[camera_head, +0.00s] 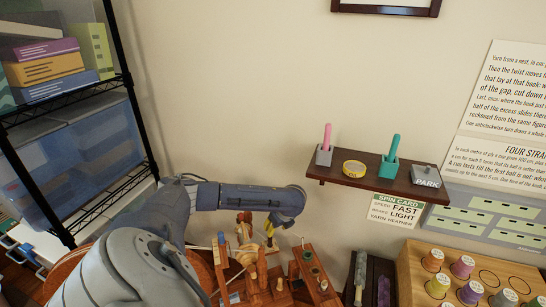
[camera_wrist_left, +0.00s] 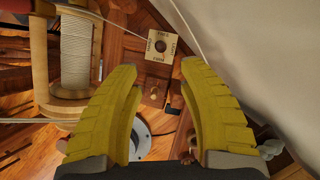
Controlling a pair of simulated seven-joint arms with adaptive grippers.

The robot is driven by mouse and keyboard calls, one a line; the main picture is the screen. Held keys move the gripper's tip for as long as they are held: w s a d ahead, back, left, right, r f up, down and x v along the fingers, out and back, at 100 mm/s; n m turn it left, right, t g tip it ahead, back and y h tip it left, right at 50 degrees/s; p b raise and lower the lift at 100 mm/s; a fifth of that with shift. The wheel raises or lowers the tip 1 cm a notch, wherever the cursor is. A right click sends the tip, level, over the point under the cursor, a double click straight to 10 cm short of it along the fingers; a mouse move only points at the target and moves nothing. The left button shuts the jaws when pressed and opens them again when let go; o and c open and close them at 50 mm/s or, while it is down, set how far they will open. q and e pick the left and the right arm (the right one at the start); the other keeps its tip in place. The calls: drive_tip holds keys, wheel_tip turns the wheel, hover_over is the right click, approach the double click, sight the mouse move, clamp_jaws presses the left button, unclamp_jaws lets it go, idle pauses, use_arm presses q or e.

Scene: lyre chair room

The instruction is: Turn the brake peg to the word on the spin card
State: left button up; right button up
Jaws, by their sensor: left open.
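The spin card (camera_head: 395,209) hangs on the wall below the shelf. Its large words read FAST and LIGHT, with a smaller line below. In the left wrist view a cream square plate (camera_wrist_left: 176,40) has small words around a dark round centre (camera_wrist_left: 160,46), which may be the brake peg seen end-on. I cannot read the words surely. My left gripper (camera_head: 270,232) is over the wooden spinning wheel (camera_head: 250,270). In the wrist view the yellow fingers of my left gripper (camera_wrist_left: 157,70) are open and empty, with the plate just beyond their tips. My right gripper is not in view.
A bobbin of white yarn (camera_wrist_left: 75,50) stands left of the fingers. The wall shelf (camera_head: 332,175) holds several small things, including a PARK block (camera_head: 426,177). A wooden rack (camera_head: 412,290) with coloured spools is at the lower right. A black wire rack (camera_head: 125,60) stands left.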

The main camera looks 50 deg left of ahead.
sight(270, 241)
use_arm(q)
drive_tip(key=x, duration=1.5)
drive_tip(key=shift+f, duration=0.35)
drive_tip(key=shift+c, duration=0.3)
clamp_jaws()
